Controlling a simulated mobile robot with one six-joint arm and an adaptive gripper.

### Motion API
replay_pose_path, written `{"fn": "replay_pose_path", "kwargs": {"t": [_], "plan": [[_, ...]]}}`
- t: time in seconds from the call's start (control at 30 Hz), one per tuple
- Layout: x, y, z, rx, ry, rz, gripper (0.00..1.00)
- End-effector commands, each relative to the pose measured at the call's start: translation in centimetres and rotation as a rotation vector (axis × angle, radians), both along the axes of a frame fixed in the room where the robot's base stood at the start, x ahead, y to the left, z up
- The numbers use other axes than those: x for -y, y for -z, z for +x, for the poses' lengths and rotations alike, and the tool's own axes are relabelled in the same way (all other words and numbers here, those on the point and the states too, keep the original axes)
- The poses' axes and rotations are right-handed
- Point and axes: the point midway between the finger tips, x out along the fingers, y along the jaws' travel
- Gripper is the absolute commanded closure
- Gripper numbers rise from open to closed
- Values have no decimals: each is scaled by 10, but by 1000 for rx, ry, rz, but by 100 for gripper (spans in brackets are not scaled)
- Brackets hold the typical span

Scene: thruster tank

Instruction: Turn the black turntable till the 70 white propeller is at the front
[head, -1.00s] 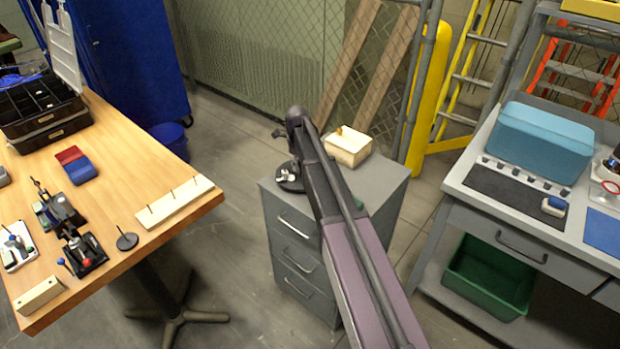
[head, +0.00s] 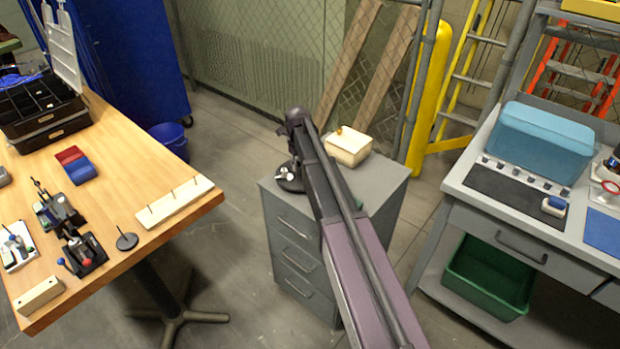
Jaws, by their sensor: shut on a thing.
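The black turntable (head: 289,186) sits on top of the grey drawer cabinet, near its left corner. Small white propeller shapes (head: 286,174) show on it. They are too small for me to read any marking, and my arm hides the turntable's right part. My arm reaches over the cabinet from the lower right, with its wrist above the turntable. My gripper (head: 298,178) is down at the turntable's right side, dark and mostly hidden by my arm. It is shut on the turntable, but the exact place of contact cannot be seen.
A cream box (head: 349,147) stands behind my arm on the grey cabinet (head: 300,226). The wooden table (head: 110,180) at left carries tools and a pegged block. The right bench (head: 470,192) holds a blue case (head: 541,143). Open floor lies between cabinet and table.

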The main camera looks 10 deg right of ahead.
Motion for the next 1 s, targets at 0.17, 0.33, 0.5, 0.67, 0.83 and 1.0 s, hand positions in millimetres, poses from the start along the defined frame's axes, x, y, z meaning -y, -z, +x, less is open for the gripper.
{"fn": "replay_pose_path", "kwargs": {"t": [0.17, 0.33, 0.5, 0.67, 0.83, 1.0], "plan": [[-1, 0, -3, -6, -2, 1, 40], [0, 0, -1, -3, -2, 1, 40], [0, 0, -1, -3, -2, 1, 40], [0, -6, 0, -1, -2, 0, 40], [0, -16, 0, -1, -2, 0, 40], [0, -26, 0, -1, -2, 0, 40]]}}
